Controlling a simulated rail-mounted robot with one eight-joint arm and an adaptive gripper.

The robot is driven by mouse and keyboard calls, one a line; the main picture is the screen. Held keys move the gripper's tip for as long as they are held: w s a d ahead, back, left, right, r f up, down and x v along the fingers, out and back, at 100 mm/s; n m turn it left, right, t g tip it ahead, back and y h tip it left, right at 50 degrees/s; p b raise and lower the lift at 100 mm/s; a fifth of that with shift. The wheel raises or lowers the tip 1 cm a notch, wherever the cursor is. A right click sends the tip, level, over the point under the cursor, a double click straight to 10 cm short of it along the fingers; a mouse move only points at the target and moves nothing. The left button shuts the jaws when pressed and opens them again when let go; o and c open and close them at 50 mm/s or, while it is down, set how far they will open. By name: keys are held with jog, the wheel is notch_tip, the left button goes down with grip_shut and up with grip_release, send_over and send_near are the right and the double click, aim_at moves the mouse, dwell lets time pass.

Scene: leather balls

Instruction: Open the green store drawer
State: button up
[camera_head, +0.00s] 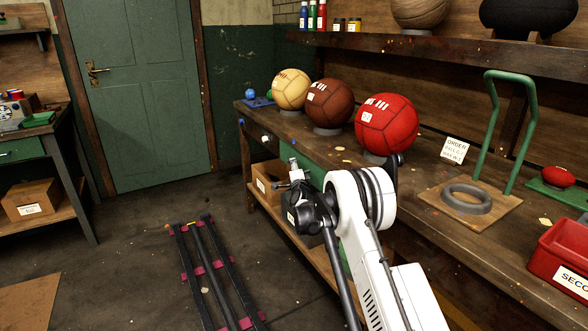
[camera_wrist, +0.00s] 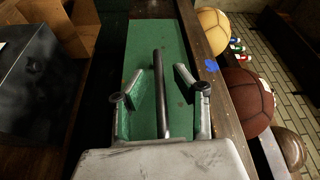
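The green drawer front (camera_head: 314,174) is under the edge of the long workbench, partly hidden behind my arm. In the wrist view the green front (camera_wrist: 148,34) fills the middle, with a long dark bar handle (camera_wrist: 161,85) running along it. My gripper (camera_head: 289,178) is at this front. In the wrist view my gripper (camera_wrist: 158,86) is open, with one finger on each side of the bar and visible gaps between. The drawer looks closed, though its edges are partly hidden. I cannot tell how deep the fingers reach past the bar.
The workbench (camera_head: 415,195) carries a tan ball (camera_head: 290,88), a brown ball (camera_head: 329,103) and a red ball (camera_head: 386,122). A cardboard box (camera_head: 266,183) sits on its lower shelf. A dark rail frame (camera_head: 208,275) lies on the floor. Another green drawer (camera_head: 20,151) is in the left bench.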

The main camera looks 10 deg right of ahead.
jog(key=shift+c, duration=0.2)
grip_shut()
